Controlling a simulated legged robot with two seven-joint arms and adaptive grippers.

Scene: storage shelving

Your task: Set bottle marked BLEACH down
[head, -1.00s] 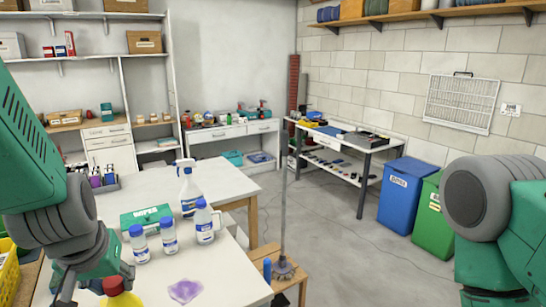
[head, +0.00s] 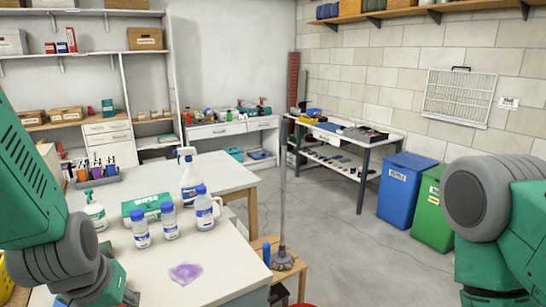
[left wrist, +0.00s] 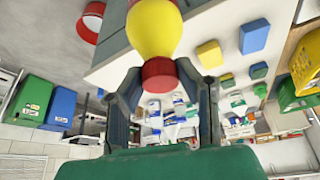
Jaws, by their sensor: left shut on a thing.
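A yellow bottle with a red cap (left wrist: 153,30) is in my left gripper (left wrist: 160,76) in the left wrist view. The fingers are closed around its red cap end, and no label can be read on it. In the head view the bottle and the left fingertips are out of sight below the bottom edge. The white table (head: 225,270) shows in the head view and also in the left wrist view (left wrist: 180,60). I cannot tell whether the bottle touches anything. My right arm shows at the right of the head view, but its gripper does not.
On the table stand several blue-capped bottles (head: 170,222), a spray bottle (head: 189,182), a green wipes box (head: 147,207), a pump bottle (head: 94,215) and a purple cloth (head: 185,273). The front right of the table is clear. Blue (head: 404,190) and green bins (head: 432,212) stand right.

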